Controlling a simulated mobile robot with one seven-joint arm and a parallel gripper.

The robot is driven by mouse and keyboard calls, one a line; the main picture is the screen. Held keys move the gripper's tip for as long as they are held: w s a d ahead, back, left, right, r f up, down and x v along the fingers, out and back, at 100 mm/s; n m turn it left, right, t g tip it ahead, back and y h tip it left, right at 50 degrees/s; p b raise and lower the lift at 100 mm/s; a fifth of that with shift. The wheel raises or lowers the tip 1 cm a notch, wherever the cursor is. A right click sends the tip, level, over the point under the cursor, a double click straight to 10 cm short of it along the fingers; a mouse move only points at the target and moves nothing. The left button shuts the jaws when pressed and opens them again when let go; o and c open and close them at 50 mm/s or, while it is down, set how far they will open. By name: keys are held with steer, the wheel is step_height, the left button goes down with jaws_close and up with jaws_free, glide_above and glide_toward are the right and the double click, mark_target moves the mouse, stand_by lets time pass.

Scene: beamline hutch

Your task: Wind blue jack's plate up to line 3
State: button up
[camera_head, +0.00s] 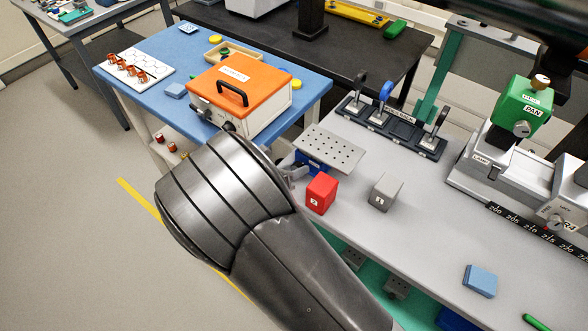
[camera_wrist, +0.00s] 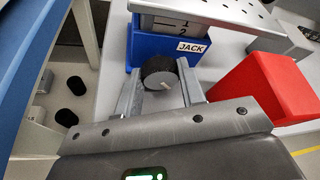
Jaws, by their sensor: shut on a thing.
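The blue jack (camera_head: 310,161) stands on the grey bench, just beyond my arm. Its perforated grey plate (camera_head: 328,148) lies level on top and also shows in the wrist view (camera_wrist: 222,14). In the wrist view, the jack's blue base (camera_wrist: 148,48) bears a JACK label. A grey scale above its rim shows 1 and, below it, 2; no line 3 is visible. The jack's black round knob (camera_wrist: 157,70), with a pale pointer face, sits between my fingers. My gripper (camera_wrist: 162,88) is shut on this knob. In the head view my arm mostly hides the gripper.
A red block (camera_head: 321,194) stands close right of my gripper, with a grey block (camera_head: 385,192) farther right. A rack of levers (camera_head: 390,128) stands behind. An orange-lidded box (camera_head: 240,82) is on the blue table at left.

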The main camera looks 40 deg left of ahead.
steer(key=shift+c, duration=0.5)
steer(key=shift+d+m+y, duration=0.15)
steer(key=shift+m+y, duration=0.65)
steer(key=shift+m, duration=0.3)
steer(key=shift+d+m+y, duration=0.1)
steer(key=shift+m+y, duration=1)
steer(key=shift+m, duration=0.4)
steer(key=o, duration=0.7)
steer(key=v, duration=1)
steer(key=shift+s+r, duration=0.3)
steer(key=shift+s, duration=0.05)
